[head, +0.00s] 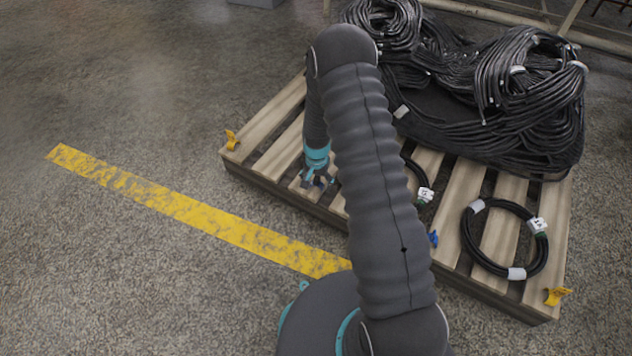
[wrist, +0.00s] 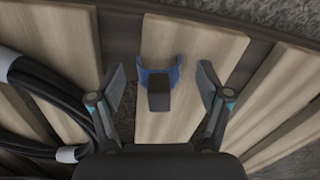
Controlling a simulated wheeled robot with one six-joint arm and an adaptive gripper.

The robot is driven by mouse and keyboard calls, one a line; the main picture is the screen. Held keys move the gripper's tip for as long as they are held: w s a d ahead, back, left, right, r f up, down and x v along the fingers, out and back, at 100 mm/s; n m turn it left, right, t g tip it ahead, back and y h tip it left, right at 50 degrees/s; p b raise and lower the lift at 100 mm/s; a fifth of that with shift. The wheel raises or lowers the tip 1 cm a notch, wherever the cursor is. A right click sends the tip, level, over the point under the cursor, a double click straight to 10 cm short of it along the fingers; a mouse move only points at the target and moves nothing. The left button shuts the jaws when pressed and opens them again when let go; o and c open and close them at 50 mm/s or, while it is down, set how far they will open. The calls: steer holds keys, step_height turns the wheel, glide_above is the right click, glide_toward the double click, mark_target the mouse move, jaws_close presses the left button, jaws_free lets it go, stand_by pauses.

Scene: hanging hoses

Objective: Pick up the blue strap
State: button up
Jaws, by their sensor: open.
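A blue strap (wrist: 158,82) with a dark block at its middle lies on a pale pallet board in the wrist view. It is centred between the two fingers of my gripper (wrist: 161,75), with a gap on either side. The fingers are spread and hold nothing. In the head view my gripper (head: 318,181) points down at the pallet's near left part. Small blue patches show there, mostly covered by the gripper, so the strap's shape cannot be told. How far the fingertips are above the board is unclear.
The wooden pallet (head: 278,152) carries a large heap of black hoses (head: 500,95) at the back. A coiled black hose (head: 545,250) with white tags lies at right. Another blue piece (head: 433,238) and yellow clips (head: 232,140) sit at the pallet edge. Floor at left is clear.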

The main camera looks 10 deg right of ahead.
steer(key=c, duration=1)
steer(key=shift+c, duration=0.2)
steer(key=shift+r, duration=0.45)
steer(key=r, duration=0.3)
steer(key=shift+w+d+r, duration=0.15)
steer(key=shift+d+r, duration=0.15)
steer(key=shift+r, duration=0.1)
steer(key=w+d+r, duration=0.3)
steer(key=d+r, duration=0.3)
steer(key=d, duration=0.4)
steer(key=shift+w+d+r+p, duration=0.15)
steer(key=shift+w+d+p, duration=0.05)
steer(key=shift+w+p, duration=0.2)
